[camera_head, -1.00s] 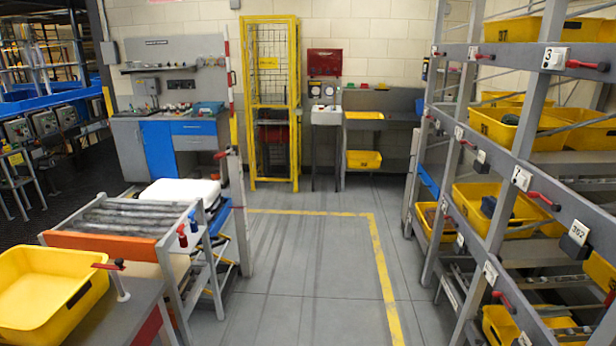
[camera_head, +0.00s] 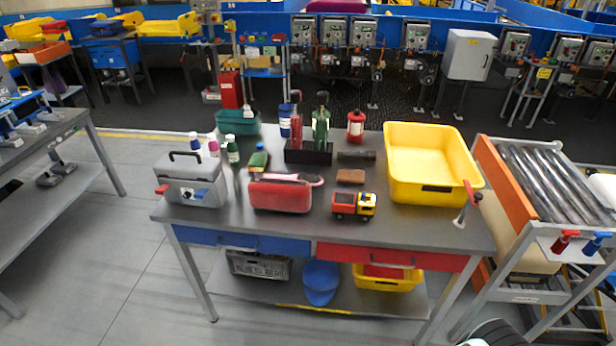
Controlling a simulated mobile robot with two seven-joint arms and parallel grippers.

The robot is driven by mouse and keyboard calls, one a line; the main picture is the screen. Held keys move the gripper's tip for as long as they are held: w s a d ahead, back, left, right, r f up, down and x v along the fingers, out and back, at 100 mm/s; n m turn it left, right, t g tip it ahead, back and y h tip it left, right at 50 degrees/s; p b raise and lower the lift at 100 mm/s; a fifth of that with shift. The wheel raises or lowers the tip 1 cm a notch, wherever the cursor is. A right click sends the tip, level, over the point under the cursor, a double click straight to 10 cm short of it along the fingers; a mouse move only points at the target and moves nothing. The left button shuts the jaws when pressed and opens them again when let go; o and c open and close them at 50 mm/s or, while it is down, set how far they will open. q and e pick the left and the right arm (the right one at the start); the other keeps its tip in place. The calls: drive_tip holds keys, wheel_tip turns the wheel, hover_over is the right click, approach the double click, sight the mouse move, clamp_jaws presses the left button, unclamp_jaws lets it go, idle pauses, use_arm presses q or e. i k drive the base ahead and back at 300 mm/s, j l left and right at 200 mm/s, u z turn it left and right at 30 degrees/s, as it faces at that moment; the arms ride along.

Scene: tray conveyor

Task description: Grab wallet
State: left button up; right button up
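A small brown, flat, rectangular object (camera_head: 351,176) that looks like the wallet lies on the grey table top (camera_head: 400,225). It lies behind the toy truck (camera_head: 354,205) and in front of a dark cylindrical object (camera_head: 356,155). The yellow tray (camera_head: 436,190) stands to its right, and a red case (camera_head: 280,196) to its left. Neither of my grippers is in view. A white and black part at the bottom right edge is cut off, and I cannot tell what it is.
A grey toolbox (camera_head: 190,181), several bottles and a black holder (camera_head: 309,155) with tools crowd the table's left and back. A roller conveyor (camera_head: 550,178) stands close to the table's right side. Floor at the left front is clear.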

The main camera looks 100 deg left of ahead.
sight(345, 176)
drive_tip(key=u, duration=1.85)
